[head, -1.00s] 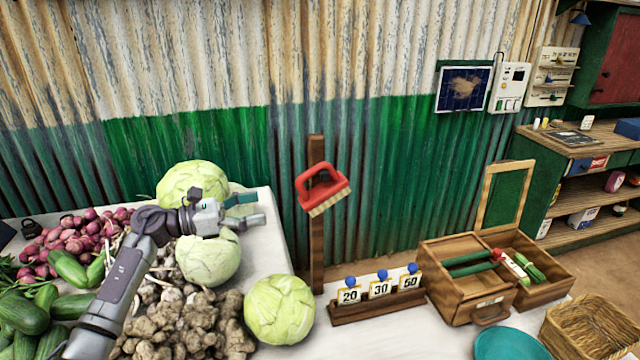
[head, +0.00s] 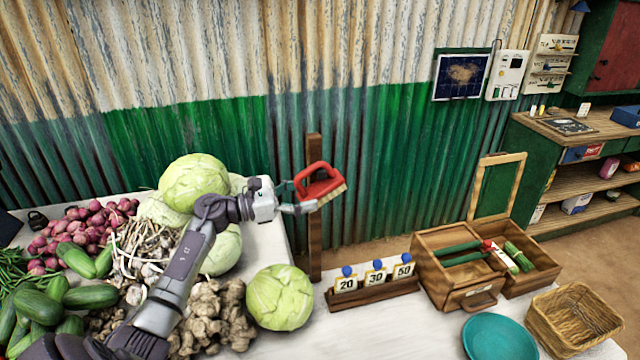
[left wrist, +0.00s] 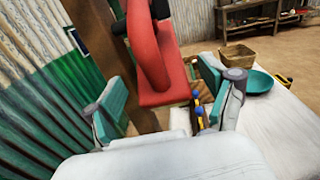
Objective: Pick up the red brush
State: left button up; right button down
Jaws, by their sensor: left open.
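The red brush (head: 322,181) has a red loop handle and pale bristles. It is up against the dark wooden post (head: 314,235), in front of the corrugated wall. My left gripper (head: 294,199) is open at the brush's left side. In the left wrist view the red brush (left wrist: 155,72) shows large, between and beyond the teal finger pads of the left gripper (left wrist: 165,105). I cannot tell whether a pad touches it. The bristles are not clearly seen there. My right gripper is not in view.
Cabbages (head: 280,297), onions and cucumbers lie under and beside my left arm. A rack of number cards (head: 374,280), a wooden box (head: 455,290), a teal plate (head: 500,338) and a basket (head: 575,318) are to the right. The tabletop before the card rack is clear.

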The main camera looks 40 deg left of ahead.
pick_arm(q)
jog(key=c, duration=1.4)
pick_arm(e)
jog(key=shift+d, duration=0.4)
pick_arm(q)
jog(key=shift+r, duration=0.1)
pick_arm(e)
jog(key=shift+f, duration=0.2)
